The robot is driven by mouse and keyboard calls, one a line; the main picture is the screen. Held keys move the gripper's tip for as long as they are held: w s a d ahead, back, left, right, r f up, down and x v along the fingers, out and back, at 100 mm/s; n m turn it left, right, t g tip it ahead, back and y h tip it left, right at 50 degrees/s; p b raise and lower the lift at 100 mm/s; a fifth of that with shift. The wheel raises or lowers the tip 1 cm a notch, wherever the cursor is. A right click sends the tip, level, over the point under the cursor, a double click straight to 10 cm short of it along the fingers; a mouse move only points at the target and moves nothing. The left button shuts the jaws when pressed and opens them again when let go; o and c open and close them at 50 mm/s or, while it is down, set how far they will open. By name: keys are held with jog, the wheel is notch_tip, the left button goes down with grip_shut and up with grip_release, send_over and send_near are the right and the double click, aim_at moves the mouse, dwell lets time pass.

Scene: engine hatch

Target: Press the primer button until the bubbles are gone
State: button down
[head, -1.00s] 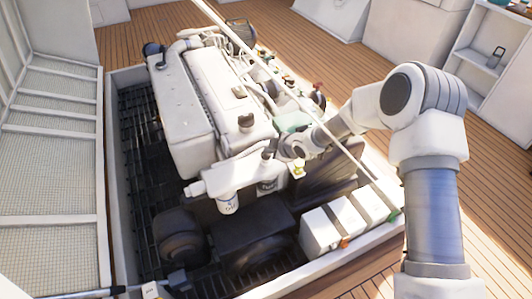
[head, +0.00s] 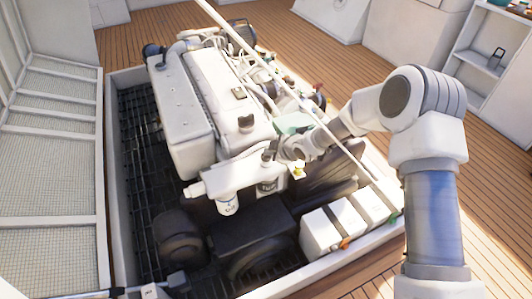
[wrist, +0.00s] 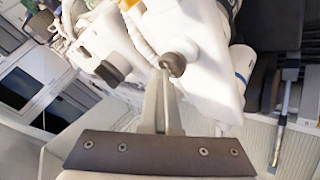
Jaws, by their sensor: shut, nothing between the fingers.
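The primer button appears to be the dark round knob (wrist: 175,62) on the white filter housing, seen in the wrist view. In the head view the dark knob (head: 267,156) stands on top of the housing (head: 238,172), partly beside my gripper. My gripper (wrist: 165,78) is shut and empty, its fingertips at or just short of the knob; I cannot tell whether they touch. The gripper (head: 275,150) also shows in the head view, at the knob's right. No bubbles can be made out.
A white filter (head: 228,204) and a dark filter (head: 267,187) hang below the housing. A black cap (head: 246,122) stands on the engine (head: 190,105) behind. White boxes (head: 325,228) sit at the hatch's near right.

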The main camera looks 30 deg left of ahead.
aim_at(269, 158)
jog(key=shift+r+p, duration=0.75)
jog(key=shift+r, duration=0.4)
notch_tip(269, 158, up, 5)
jog(key=p, duration=0.3)
jog(key=shift+p, duration=0.3)
